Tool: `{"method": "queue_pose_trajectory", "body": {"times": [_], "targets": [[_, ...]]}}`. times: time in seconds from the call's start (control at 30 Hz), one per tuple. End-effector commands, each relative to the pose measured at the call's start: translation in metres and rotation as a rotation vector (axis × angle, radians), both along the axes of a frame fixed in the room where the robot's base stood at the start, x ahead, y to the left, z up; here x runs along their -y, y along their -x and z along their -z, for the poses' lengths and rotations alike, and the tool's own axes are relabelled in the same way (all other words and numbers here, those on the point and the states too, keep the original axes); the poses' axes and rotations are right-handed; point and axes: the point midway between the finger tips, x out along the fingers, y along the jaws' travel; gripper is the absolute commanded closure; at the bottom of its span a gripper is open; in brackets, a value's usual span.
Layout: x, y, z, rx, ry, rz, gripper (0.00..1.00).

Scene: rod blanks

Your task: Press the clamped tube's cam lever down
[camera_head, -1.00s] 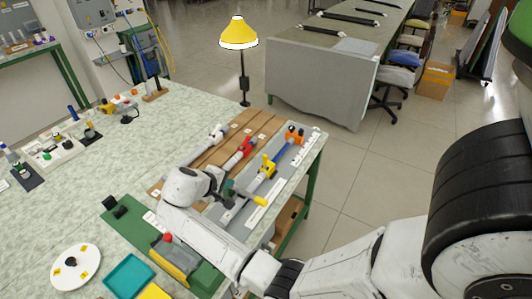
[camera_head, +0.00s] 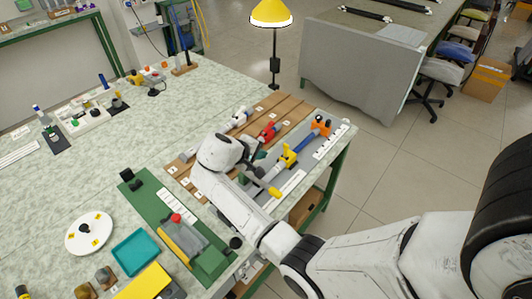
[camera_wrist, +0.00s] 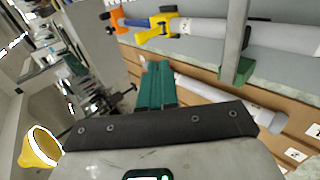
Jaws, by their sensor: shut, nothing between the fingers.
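The clamped tube (camera_head: 271,172) is pale and lies in a grey tray, with a yellow collar (camera_head: 287,158), a blue section and an orange end piece (camera_head: 320,124). The tube (camera_wrist: 285,31) and its yellow collar (camera_wrist: 158,26) cross the top of the wrist view. In the head view my wrist partly hides the lever's base.
A brown rack (camera_head: 285,105) beside the tray holds a white tube (camera_head: 238,118) and a red-fitted one (camera_head: 269,131). A green mat (camera_head: 150,203), teal tray (camera_head: 136,251) and white disc (camera_head: 90,233) lie at the front left. A yellow lamp (camera_head: 271,13) stands behind.

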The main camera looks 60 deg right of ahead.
Motion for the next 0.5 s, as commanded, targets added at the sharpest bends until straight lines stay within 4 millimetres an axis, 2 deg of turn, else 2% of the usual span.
{"method": "queue_pose_trajectory", "body": {"times": [0.03, 0.1, 0.5], "targets": [[0.006, 0.002, 0.011, -0.001, 0.000, 0.004, 1.00], [0.014, 0.004, 0.019, 0.000, 0.000, 0.003, 1.00], [0.058, 0.014, 0.059, 0.002, 0.000, 0.003, 1.00]]}}
